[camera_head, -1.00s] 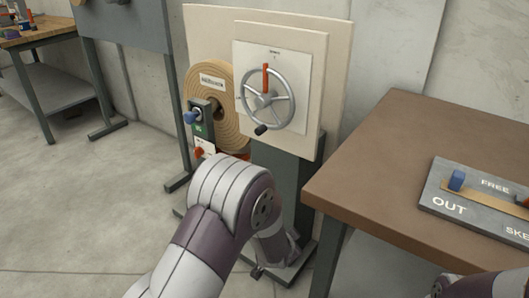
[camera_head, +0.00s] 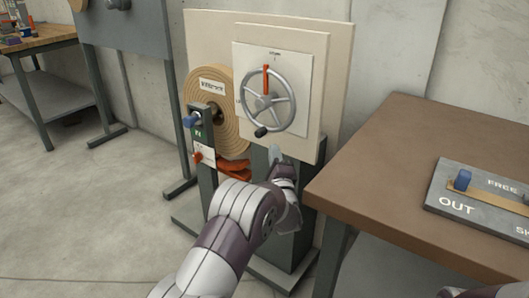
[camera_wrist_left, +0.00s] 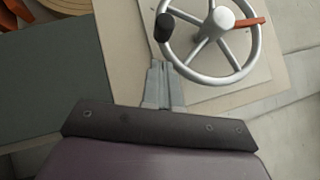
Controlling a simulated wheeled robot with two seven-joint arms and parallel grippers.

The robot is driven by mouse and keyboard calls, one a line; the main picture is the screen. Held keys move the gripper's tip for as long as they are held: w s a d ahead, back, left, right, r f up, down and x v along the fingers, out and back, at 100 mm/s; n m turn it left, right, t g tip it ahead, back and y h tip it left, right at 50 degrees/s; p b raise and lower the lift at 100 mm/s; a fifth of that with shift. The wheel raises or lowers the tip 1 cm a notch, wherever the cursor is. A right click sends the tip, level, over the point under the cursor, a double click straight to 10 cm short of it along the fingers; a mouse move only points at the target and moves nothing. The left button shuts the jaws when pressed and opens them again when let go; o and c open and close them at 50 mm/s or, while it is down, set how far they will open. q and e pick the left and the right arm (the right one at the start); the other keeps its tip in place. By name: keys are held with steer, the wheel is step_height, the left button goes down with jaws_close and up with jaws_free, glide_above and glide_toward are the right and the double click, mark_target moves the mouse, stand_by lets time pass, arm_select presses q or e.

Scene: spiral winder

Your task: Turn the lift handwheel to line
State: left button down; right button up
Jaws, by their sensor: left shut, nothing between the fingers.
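The lift handwheel (camera_head: 287,100) is a silver spoked wheel on a pale square plate on the winder's board. It has a black crank knob (camera_head: 261,132) at its lower left and a red-orange pointer (camera_head: 266,80) pointing up. My left gripper (camera_head: 275,153) is just below the wheel and the knob, apart from them, shut and empty. In the left wrist view the shut fingers (camera_wrist_left: 157,68) point toward the plate, with the black knob (camera_wrist_left: 164,28) just beyond them and the handwheel (camera_wrist_left: 252,62) to the upper right.
A brown table (camera_head: 400,150) on the right holds a grey panel (camera_head: 480,220) marked OUT and FREE. Floor at left is clear.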

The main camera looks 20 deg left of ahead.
mark_target(262, 136)
arm_select(q)
steer(key=shift+w+a+r+b, duration=0.15)
steer(key=shift+a+r, duration=0.1)
steer(key=shift+a, duration=0.3)
steer(key=shift+w+a+r+b, duration=0.15)
steer(key=shift+w+a+r, duration=0.1)
steer(key=shift+a, duration=0.25)
steer(key=shift+w+a+r+b, duration=0.15)
steer(key=shift+a+r, duration=0.1)
steer(key=shift+a, duration=0.3)
steer(key=shift+a+f, duration=0.1)
steer(key=shift+a, duration=0.05)
steer(key=shift+w+a+m, duration=0.1)
steer(key=shift+a+m, duration=0.1)
steer(key=shift+m, duration=0.1)
steer(key=shift+a+t, duration=0.1)
steer(key=shift+t, duration=0.2)
steer(key=shift+a+m+b, duration=0.1)
steer(key=shift+m+b, duration=0.2)
